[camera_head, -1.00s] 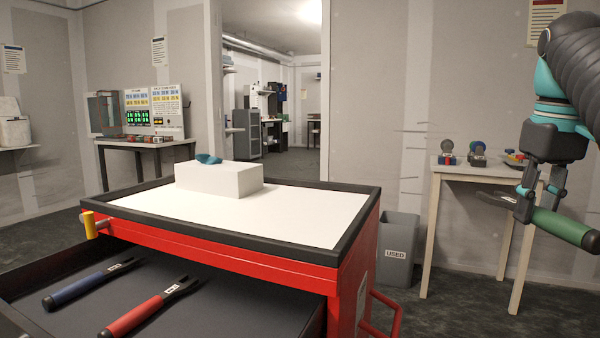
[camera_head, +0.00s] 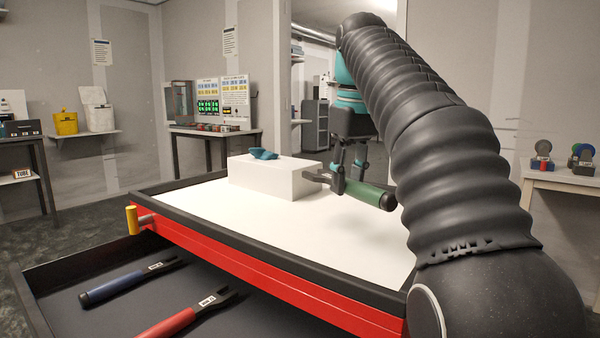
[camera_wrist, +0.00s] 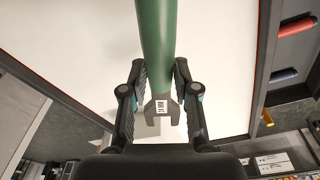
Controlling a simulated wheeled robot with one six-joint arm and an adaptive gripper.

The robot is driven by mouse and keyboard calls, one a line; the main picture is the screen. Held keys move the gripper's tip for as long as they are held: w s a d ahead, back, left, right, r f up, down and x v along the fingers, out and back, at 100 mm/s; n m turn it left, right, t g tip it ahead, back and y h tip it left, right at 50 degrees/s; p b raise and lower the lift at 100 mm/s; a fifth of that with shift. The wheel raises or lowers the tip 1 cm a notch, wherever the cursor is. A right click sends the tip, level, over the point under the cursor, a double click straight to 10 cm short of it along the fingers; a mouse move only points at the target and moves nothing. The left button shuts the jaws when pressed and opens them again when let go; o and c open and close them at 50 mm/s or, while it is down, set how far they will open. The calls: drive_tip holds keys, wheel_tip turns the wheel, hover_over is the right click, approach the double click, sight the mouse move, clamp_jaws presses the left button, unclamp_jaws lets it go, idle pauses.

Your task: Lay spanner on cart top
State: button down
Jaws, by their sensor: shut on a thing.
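A spanner with a green handle (camera_head: 366,194) and a dark open jaw end is held by my gripper (camera_head: 349,184). My gripper is shut on it near the jaw end. In the wrist view the green handle (camera_wrist: 156,45) runs up between my fingers (camera_wrist: 160,100), with a small label near its jaw end. The spanner is over the white cart top (camera_head: 290,220); it appears to be above the surface, though the exact gap cannot be told.
A white block (camera_head: 275,182) with a blue item (camera_head: 263,153) on it stands at the cart's back, near the spanner. The open drawer (camera_head: 60,325) holds a blue-handled spanner (camera_head: 115,287) and a red-handled one (camera_head: 170,323). The front of the top is clear.

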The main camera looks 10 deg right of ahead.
drive_tip(key=shift+w+f, duration=0.1)
drive_tip(key=shift+w, duration=0.1)
drive_tip(key=shift+d+f, duration=0.15)
hover_over(341, 234)
drive_tip(key=f, duration=0.4)
drive_tip(key=shift+s, duration=0.3)
drive_tip(key=shift+f+b, duration=0.7)
drive_tip(key=shift+f, duration=0.45)
drive_tip(key=shift+f+b, duration=0.35)
drive_tip(key=shift+f, duration=0.2)
drive_tip(key=c, duration=0.8)
unclamp_jaws()
drive_tip(key=shift+r, duration=0.15)
